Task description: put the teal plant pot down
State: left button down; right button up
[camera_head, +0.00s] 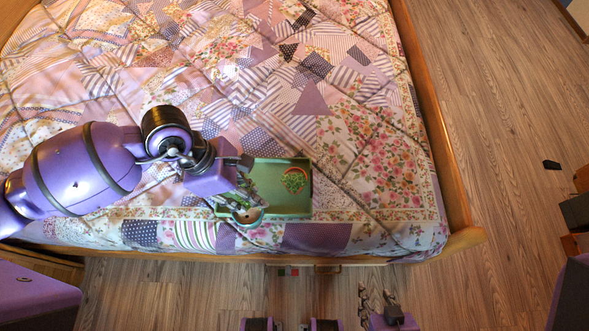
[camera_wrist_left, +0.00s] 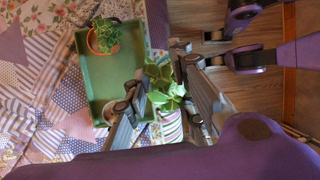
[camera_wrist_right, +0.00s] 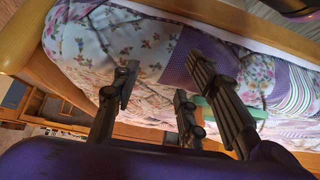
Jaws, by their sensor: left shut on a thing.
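My left gripper (camera_head: 243,183) hangs over the front left part of the green tray (camera_head: 270,208). It is shut on the teal plant pot (camera_head: 250,217), whose rounded teal side shows below the fingers in the head view. In the left wrist view the leaves of the held plant (camera_wrist_left: 164,85) stand between the two fingers and hide most of the pot. The held pot seems tilted; whether it touches the tray rim I cannot tell. My right gripper (camera_wrist_right: 165,75) is open and empty, low in front of the bed; it shows in the head view (camera_head: 393,310).
An orange pot with a green plant (camera_head: 294,180) stands at the tray's right end. A round, pale-rimmed thing (camera_wrist_left: 115,112) sits at the tray's near corner in the left wrist view. The patchwork bedspread (camera_head: 370,150) is clear around the tray. The wooden bed rail (camera_head: 430,110) runs at right.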

pick_arm(q)
jog(key=n, duration=0.1)
jog(key=a+f+n+t+b, duration=0.1)
jog(key=f+n, duration=0.1)
jog(key=shift+w+a+n, duration=0.15)
jog(key=shift+w+n, duration=0.15)
jog(key=shift+w+a+f+n+t+b, duration=0.15)
jog(key=shift+w+a+n+t+b, duration=0.15)
jog(key=shift+n+t, duration=0.2)
jog(key=w+d+f+b, duration=0.1)
jog(key=w+d+f, duration=0.1)
jog(key=w+f, duration=1.1)
jog(key=shift+w+n, duration=0.3)
jog(key=shift+w, duration=0.2)
jog(key=c, duration=1.5)
grip_release()
jog(key=shift+f, duration=0.1)
